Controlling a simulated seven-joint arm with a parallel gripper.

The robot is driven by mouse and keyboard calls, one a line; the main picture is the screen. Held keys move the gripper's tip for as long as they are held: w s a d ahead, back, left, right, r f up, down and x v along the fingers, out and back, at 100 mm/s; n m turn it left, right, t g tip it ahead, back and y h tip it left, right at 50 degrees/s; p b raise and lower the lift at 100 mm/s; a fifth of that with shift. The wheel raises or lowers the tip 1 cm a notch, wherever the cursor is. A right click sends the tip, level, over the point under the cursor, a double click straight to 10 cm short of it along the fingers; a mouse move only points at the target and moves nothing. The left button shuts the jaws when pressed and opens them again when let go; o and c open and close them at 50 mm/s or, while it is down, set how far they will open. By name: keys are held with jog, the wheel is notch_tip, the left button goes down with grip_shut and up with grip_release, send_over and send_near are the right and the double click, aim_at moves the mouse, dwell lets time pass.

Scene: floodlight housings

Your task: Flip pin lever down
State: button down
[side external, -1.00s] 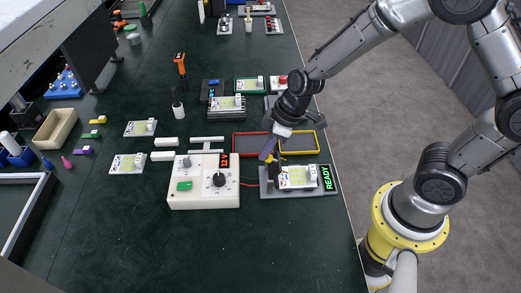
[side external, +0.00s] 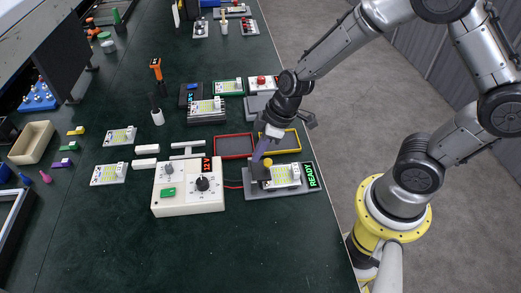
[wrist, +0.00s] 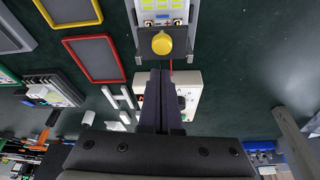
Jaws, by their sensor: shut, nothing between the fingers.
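The test fixture (side external: 250,191) is a grey plate with a green-lit READY display (side external: 312,175) at its right. A white board with yellow-green light squares (side external: 283,176) sits on it; it also shows in the wrist view (wrist: 163,5). A black block with a round yellow knob (side external: 267,162) is at the board's left end. The knob (wrist: 162,43) is just ahead of my fingertips in the wrist view. My gripper (side external: 257,158) is shut and empty, tips close to the knob; contact cannot be told. I take the knobbed part as the pin lever.
A cream supply box (side external: 188,190) with a dial and red readout stands left of the fixture, wired to it. A red-rimmed tray (side external: 235,146) and a yellow-rimmed tray (side external: 281,141) lie behind. The mat in front (side external: 230,250) is clear.

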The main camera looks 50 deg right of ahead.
aim_at(253, 167)
jog(key=shift+w+a+f, duration=0.2)
jog(key=shift+a+f, duration=0.05)
jog(key=shift+w+r, duration=0.2)
jog(key=shift+r, duration=0.4)
jog(key=s+d+r, duration=0.1)
jog(key=s+d, duration=0.5)
jog(key=shift+s+d, duration=0.3)
jog(key=shift+s, duration=0.1)
jog(key=shift+a, duration=0.1)
